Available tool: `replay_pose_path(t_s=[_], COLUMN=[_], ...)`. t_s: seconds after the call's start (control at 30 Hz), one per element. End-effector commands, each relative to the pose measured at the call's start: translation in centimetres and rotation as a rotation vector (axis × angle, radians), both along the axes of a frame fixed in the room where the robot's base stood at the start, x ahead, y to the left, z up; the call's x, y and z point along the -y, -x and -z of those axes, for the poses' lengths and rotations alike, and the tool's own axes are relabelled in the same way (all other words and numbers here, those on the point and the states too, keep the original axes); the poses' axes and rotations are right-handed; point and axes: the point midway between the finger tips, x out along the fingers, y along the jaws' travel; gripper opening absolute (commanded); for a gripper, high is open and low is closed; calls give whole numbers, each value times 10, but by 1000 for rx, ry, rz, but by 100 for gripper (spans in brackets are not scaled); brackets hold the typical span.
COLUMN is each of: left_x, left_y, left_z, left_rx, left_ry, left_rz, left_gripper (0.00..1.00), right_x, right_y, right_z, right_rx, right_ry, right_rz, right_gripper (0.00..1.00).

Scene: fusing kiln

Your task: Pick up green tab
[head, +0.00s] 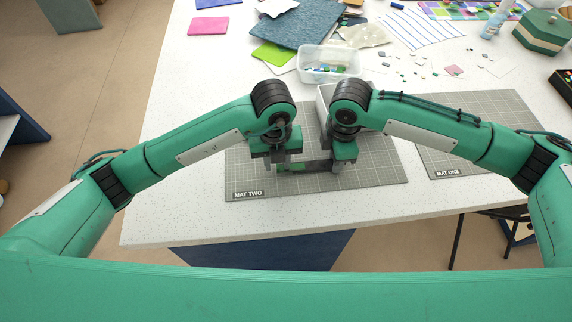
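My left gripper (281,166) points down low over the mat marked MAT TWO (370,177). A small green piece (293,168), which may be the green tab, shows right at its fingers. A dark strip (317,166) lies in line with the green piece, between my two grippers. My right gripper (334,167) points down at the strip's right end. The fingers are small and partly hidden by the gripper bodies, so I cannot tell whether either gripper grips the piece or the strip.
A white container (325,92) stands behind the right wrist, partly hidden. A clear bin of glass bits (330,76) is behind it. The mat marked MAT ONE (470,160) lies to the right. The white table's front left (165,215) is clear.

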Motion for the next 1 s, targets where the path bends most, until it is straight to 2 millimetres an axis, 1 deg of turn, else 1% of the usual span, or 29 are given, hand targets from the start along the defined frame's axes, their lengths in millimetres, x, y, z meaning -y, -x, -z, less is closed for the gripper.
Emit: replay_pose_path(t_s=[0.07, 0.2, 0.63, 0.73, 0.87, 1.0], left_x=[0, 0, 0, 0, 0, 1], left_y=[0, 0, 0, 0, -1, -1], left_z=[0, 0, -1, -5, -23, -54], left_rx=[0, 0, 0, 1, 3, 5], left_ry=[0, 0, 0, 1, 2, 2], left_rz=[0, 0, 0, 0, 1, 2], left_gripper=[28, 1, 0, 0, 0, 0], right_x=[0, 0, 0, 0, 0, 0], right_y=[0, 0, 0, 0, 0, 0], right_z=[0, 0, 0, 0, 0, 0], right_rx=[0, 0, 0, 0, 0, 0], right_ry=[0, 0, 0, 0, 1, 1], right_rz=[0, 0, 0, 0, 1, 0], right_gripper=[5, 5, 5, 5, 5, 5])
